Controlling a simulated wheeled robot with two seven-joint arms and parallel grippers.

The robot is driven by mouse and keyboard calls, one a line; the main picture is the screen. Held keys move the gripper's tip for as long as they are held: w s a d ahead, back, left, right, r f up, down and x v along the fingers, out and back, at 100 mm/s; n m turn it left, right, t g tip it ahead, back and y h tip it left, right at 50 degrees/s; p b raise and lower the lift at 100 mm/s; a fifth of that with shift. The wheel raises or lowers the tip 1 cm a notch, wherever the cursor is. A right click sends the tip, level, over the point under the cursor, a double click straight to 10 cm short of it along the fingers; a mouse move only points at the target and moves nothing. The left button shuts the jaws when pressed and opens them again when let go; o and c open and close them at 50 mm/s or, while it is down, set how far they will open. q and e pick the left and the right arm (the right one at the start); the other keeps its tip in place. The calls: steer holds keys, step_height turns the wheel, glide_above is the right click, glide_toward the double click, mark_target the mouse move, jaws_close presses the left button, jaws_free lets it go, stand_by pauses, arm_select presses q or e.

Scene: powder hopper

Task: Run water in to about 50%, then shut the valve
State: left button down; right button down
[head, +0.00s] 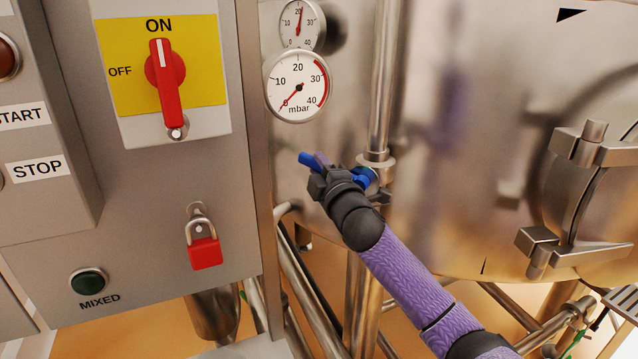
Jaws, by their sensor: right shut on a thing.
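The valve's blue handle (310,160) sits beside a vertical steel pipe (381,75) in front of the steel vessel (430,200). The handle lies across the pipe's line, tilted up to the left; its blue part also shows at the valve body. My right gripper (336,177), on the purple arm from the lower right, is shut on the blue handle and hides its middle. The water level inside the vessel is not visible. My left gripper is not in view.
A grey control cabinet (150,185) fills the left, with a red switch (166,82) at ON and a red padlock (203,252). The mbar gauge (297,87) reads near 0; a smaller gauge (301,24) is above. A round hatch clamp (580,195) is right.

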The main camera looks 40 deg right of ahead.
steer(key=m+t+h+b, duration=0.1)
steer(key=r+m+t+b, duration=0.1)
steer(key=b, duration=0.1)
steer(key=shift+s+d+r+m+h+b, duration=0.1)
steer(key=shift+s+r+m+h+b, duration=0.05)
steer(key=shift+s+m+h+b, duration=0.2)
steer(key=shift+s+d+r+m+t+h+b, duration=0.1)
steer(key=shift+s+r+m+t+h+b, duration=0.1)
steer(key=shift+r+m+h+b, duration=0.3)
steer(key=shift+s+d+r+m+t+h+b, duration=0.1)
steer(key=shift+s+r+m+h+b, duration=0.1)
steer(key=shift+m+h+b, duration=0.4)
steer(key=shift+s+r+m+h, duration=0.1)
steer(key=shift+r+m+h, duration=0.15)
steer(key=shift+m, duration=0.2)
steer(key=shift+r, duration=0.1)
steer(key=shift+c, duration=2.3)
jaws_free()
